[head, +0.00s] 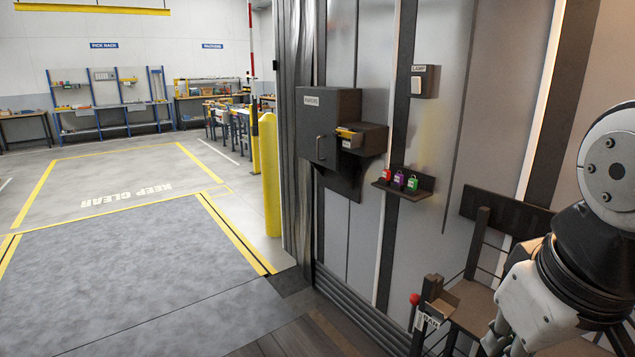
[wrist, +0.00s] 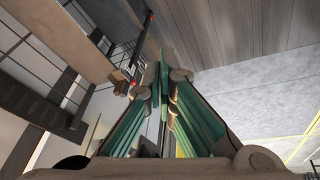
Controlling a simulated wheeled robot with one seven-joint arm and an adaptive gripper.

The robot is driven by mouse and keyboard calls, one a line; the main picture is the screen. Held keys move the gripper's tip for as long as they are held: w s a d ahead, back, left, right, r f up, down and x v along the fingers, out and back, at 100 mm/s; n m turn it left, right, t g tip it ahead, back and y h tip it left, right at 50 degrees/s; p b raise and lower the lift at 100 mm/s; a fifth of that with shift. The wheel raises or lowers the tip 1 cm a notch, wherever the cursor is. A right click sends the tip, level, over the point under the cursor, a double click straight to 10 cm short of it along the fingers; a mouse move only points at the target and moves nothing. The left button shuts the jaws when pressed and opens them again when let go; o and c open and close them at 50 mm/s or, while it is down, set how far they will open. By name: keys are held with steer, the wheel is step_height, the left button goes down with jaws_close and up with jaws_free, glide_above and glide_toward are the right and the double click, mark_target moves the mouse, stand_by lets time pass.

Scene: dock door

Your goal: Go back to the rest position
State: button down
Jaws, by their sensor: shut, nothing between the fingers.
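My gripper (wrist: 163,82) shows in the wrist view with its green-sided fingers converging, shut and empty. In the head view my arm hangs at the right edge, and only part of my gripper shows near the bottom edge, in front of the wooden stand. The fingertips are apart from the things around them as far as I can see.
A stand with a red knob (head: 414,299) is beside my arm. A small shelf (head: 402,191) holds red, purple and green padlocks. A dark box (head: 329,125) is on the wall. A yellow post (head: 269,175) stands by the doorway. The grey floor (head: 140,270) at left is clear.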

steer(key=shift+s+a+f+m+y, duration=0.2)
steer(key=shift+s+m, duration=0.3)
steer(key=shift+s, duration=0.35)
steer(key=shift+s+a+f+m+y, duration=0.1)
steer(key=shift+s+f+m, duration=0.2)
steer(key=shift+s+m, duration=0.35)
steer(key=shift+s, duration=0.15)
